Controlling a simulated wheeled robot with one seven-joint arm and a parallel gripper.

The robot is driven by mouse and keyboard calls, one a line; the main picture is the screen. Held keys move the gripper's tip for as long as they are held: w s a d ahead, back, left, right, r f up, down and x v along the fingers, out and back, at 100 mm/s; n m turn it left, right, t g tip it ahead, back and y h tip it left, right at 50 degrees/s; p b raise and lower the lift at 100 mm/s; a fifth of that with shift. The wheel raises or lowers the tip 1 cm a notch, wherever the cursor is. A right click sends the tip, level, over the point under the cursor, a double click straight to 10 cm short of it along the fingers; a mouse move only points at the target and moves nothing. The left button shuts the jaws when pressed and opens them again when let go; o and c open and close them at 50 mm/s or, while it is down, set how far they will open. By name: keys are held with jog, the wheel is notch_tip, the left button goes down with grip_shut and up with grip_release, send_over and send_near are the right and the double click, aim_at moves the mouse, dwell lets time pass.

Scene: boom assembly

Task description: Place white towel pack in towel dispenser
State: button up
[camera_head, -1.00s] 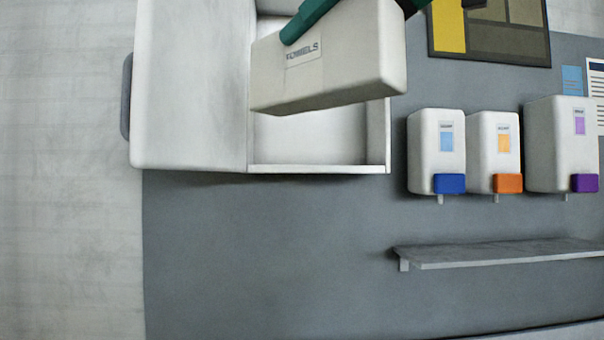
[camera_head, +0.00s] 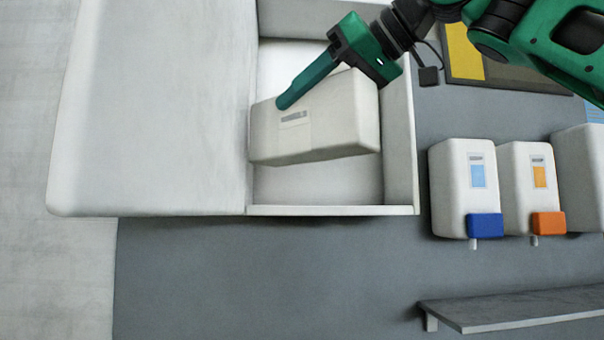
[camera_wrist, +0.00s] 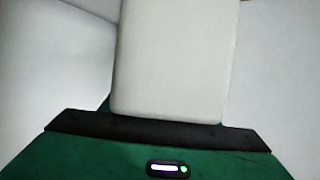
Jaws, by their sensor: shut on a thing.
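The white towel pack (camera_head: 335,125), with a small printed label on its front, is held at the opening of the white towel dispenser (camera_head: 400,130). The dispenser's door (camera_head: 155,110) stands open to the left. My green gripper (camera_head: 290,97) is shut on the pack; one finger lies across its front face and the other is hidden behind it. The pack is slightly tilted and its lower edge is above the dispenser's bottom lip (camera_head: 330,210). I cannot tell how deep inside it is. In the wrist view the pack (camera_wrist: 175,60) fills the middle, with pale surfaces on both sides.
White soap dispensers with a blue (camera_head: 484,226) and an orange (camera_head: 548,223) push bar hang to the right. A grey shelf (camera_head: 515,308) is at lower right, and a yellow and dark board (camera_head: 465,55) is at upper right. The grey wall below the dispenser is clear.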

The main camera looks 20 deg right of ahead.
jog(key=w+d, duration=0.2)
jog(key=w, duration=1.1)
jog(key=shift+d+r, duration=0.15)
dwell(0.5)
jog(key=shift+w+d+f, duration=0.1)
jog(key=shift+w+f, duration=0.05)
jog(key=shift+f, duration=0.1)
jog(key=shift+f, duration=0.1)
jog(key=shift+f, duration=1.25)
jog(key=shift+f, duration=1.9)
jog(key=shift+f, duration=0.2)
